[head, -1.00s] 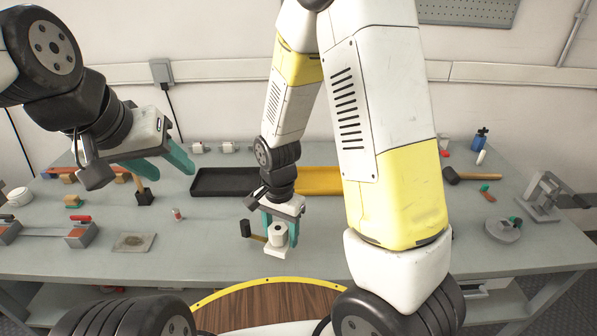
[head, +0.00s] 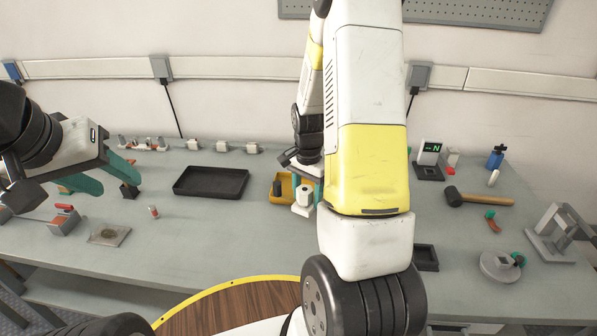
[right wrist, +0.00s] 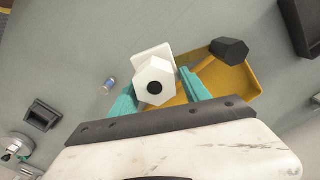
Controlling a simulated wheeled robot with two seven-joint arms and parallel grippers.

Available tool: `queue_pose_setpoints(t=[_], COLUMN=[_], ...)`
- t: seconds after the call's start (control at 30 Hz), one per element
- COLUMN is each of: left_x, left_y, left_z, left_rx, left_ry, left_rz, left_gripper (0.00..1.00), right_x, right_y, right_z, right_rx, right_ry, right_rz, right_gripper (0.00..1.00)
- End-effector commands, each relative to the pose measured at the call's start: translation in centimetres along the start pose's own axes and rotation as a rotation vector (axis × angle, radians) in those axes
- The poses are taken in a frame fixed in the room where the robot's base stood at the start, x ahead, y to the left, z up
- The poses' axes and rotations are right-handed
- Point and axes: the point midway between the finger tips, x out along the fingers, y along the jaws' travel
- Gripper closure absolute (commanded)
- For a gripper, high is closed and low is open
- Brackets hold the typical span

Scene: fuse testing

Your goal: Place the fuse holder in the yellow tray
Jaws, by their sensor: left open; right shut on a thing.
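The fuse holder (head: 304,194) has a white block and cylinder, with a black knob on a short bar at its left. My right gripper (head: 308,183) is shut on it. In the right wrist view the fuse holder (right wrist: 155,78) sits between the teal fingers (right wrist: 160,95). The yellow tray (right wrist: 246,96) is just beyond it there, with the black knob over the tray and the white part by its left edge. In the head view the yellow tray (head: 283,177) is partly hidden by my right arm. I cannot tell the holder's height above it. My left gripper (head: 118,184) is open and empty.
A black tray (head: 211,183) stands left of the yellow tray. A small cylinder (head: 154,212) stands nearer the front left. At the right are a meter (head: 430,153), a mallet (head: 478,200) and a small black box (head: 425,258). The table's front middle is clear.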

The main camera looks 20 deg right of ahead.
Motion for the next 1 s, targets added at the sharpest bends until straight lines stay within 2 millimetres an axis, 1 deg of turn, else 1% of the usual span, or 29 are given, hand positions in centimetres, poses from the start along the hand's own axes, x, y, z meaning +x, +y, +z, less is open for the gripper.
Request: queue_pose_setpoints(t=[0.03, 0.3, 0.4, 0.5, 0.57, 0.67, 0.9, 1.0], left_x=[0.0, 0.0, 0.0, 0.0, 0.0, 0.0, 0.0, 0.0], left_y=[0.0, 0.0, 0.0, 0.0, 0.0, 0.0, 0.0, 0.0], left_z=[0.0, 0.0, 0.0, 0.0, 0.0, 0.0, 0.0, 0.0], left_rx=[0.0, 0.0, 0.0, 0.0, 0.0, 0.0, 0.0, 0.0], left_ry=[0.0, 0.0, 0.0, 0.0, 0.0, 0.0, 0.0, 0.0], left_rz=[0.0, 0.0, 0.0, 0.0, 0.0, 0.0, 0.0, 0.0], left_gripper=[0.52, 0.52, 0.52, 0.52, 0.52, 0.52, 0.52, 0.52], right_x=[0.2, 0.9, 1.0, 1.1, 1.1, 1.5, 4.5, 4.7], right_y=[-0.3, -2.1, -2.6, -3.0, -3.1, -3.1, -3.1, -3.1], right_z=[-1.4, -8.2, -10.1, -11.4, -11.8, -12.0, -11.9, -12.0], right_rx=[0.004, 0.004, 0.002, 0.0, 0.0, -0.001, -0.001, -0.002], right_ry=[0.001, 0.001, 0.001, 0.001, 0.001, -0.001, -0.002, 0.0], right_rz=[-0.001, -0.002, -0.002, -0.001, -0.002, 0.0, 0.0, -0.001], right_gripper=[1.0, 1.0, 1.0, 1.0, 1.0, 1.0, 1.0, 1.0])
